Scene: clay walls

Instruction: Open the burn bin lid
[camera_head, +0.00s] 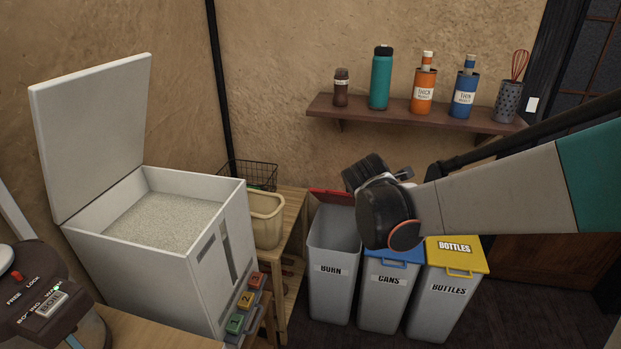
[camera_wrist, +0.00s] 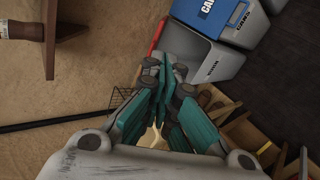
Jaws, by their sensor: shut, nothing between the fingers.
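The burn bin (camera_head: 328,272) is a grey bin labelled BURN, the leftmost of three in the head view. Its red lid (camera_head: 331,197) stands raised at the back, and the bin's inside shows. My gripper (camera_head: 365,172) is above and to the right of the bin, in front of the wall; my wrist hides part of the bin's right side. In the wrist view my gripper (camera_wrist: 165,68) is shut with nothing in it. There the burn bin (camera_wrist: 212,62) lies beyond the fingers, with the red lid (camera_wrist: 157,37) on edge beside it.
The blue-lidded cans bin (camera_head: 386,290) and yellow-lidded bottles bin (camera_head: 449,290) stand to the right, closed. A wall shelf (camera_head: 400,115) with bottles hangs above. A white rice box (camera_head: 150,250) with raised lid and a wooden stand (camera_head: 292,235) are left.

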